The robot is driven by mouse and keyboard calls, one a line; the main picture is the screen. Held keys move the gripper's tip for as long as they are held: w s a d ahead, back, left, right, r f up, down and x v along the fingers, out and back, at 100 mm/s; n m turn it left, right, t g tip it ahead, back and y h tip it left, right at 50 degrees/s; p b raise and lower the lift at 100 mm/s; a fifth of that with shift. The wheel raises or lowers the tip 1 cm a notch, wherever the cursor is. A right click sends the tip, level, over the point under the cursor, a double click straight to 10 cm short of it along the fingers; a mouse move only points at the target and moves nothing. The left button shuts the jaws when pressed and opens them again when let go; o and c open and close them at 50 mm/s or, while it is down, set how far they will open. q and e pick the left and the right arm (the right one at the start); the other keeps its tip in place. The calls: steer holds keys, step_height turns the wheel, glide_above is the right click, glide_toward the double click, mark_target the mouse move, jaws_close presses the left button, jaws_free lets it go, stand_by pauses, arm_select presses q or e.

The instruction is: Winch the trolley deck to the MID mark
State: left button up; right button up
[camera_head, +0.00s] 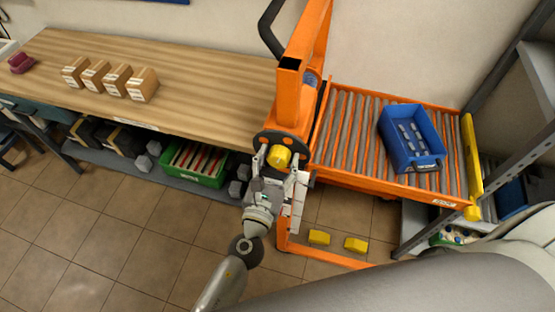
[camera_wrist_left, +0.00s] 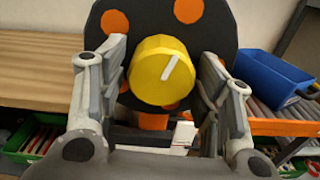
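The orange trolley has a mast (camera_head: 300,95) and a roller deck (camera_head: 345,130). A yellow winch knob (camera_head: 279,156) sits on the mast's near face. In the left wrist view, the knob (camera_wrist_left: 163,72) has a white line slanting up to the right, in front of a black disc (camera_wrist_left: 150,22) with orange spots. My left gripper (camera_wrist_left: 165,85) is open, one finger on each side of the knob, with narrow gaps visible. It also shows in the head view (camera_head: 278,170). A pale strip (camera_head: 298,195) shows beside it; its markings are unreadable. I cannot make out the MID mark. My right gripper is out of view.
A blue bin (camera_head: 393,139) holding several grey items sits on the deck. A wooden bench (camera_head: 190,85) with several boxes stands to the left. Two yellow blocks (camera_head: 319,237) show low by the trolley's base. A grey shelf rack (camera_head: 520,150) stands right. The tiled floor at front left is clear.

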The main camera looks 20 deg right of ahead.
arm_select(q)
steer(key=c, duration=0.6)
steer(key=shift+c, duration=0.2)
steer(key=shift+n, duration=0.3)
